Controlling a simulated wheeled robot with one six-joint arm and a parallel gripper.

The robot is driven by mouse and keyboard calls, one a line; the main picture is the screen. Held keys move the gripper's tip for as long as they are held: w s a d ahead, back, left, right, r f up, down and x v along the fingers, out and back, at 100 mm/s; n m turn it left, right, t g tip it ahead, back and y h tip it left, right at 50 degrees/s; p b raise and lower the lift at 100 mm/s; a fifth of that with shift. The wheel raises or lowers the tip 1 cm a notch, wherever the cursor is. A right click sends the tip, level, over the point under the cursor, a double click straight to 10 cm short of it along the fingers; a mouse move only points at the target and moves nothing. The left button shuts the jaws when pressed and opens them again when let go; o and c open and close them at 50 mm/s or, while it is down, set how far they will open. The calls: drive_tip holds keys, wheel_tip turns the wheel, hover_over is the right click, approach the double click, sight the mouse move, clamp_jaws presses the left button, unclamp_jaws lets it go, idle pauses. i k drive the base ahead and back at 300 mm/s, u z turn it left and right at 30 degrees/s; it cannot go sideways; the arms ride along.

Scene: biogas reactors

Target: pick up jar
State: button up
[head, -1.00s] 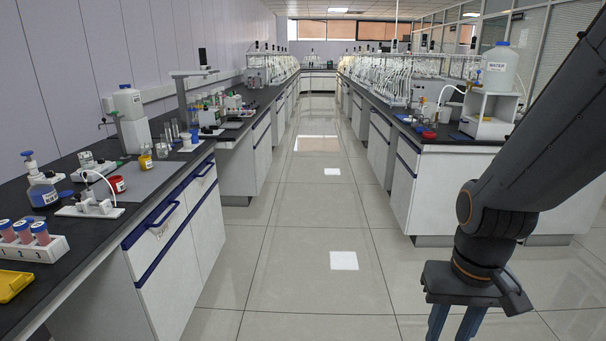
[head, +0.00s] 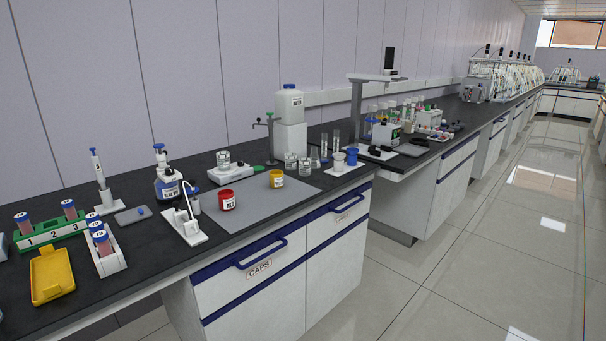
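Two small labelled jars stand upright on a grey mat (head: 258,204) on the left bench. The red jar (head: 227,201) is nearer, towards the mat's left side. The yellow jar (head: 277,180) stands farther back and to the right. The task does not say which jar is meant. My gripper and arm are outside the head view now.
A white stand (head: 186,226), a blue-labelled bottle (head: 168,187) and a scale with a beaker (head: 223,170) surround the mat. Tube racks (head: 50,232) and a yellow tray (head: 52,274) lie left. Glass beakers stand right. The floor aisle (head: 440,270) is clear.

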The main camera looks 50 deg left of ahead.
sight(275, 176)
drive_tip(key=u, duration=0.25)
drive_tip(key=i, duration=1.5)
drive_tip(key=u, duration=1.35)
drive_tip(key=i, duration=0.8)
drive_tip(key=u, duration=1.35)
drive_tip(key=i, duration=0.5)
drive_tip(key=u, duration=0.3)
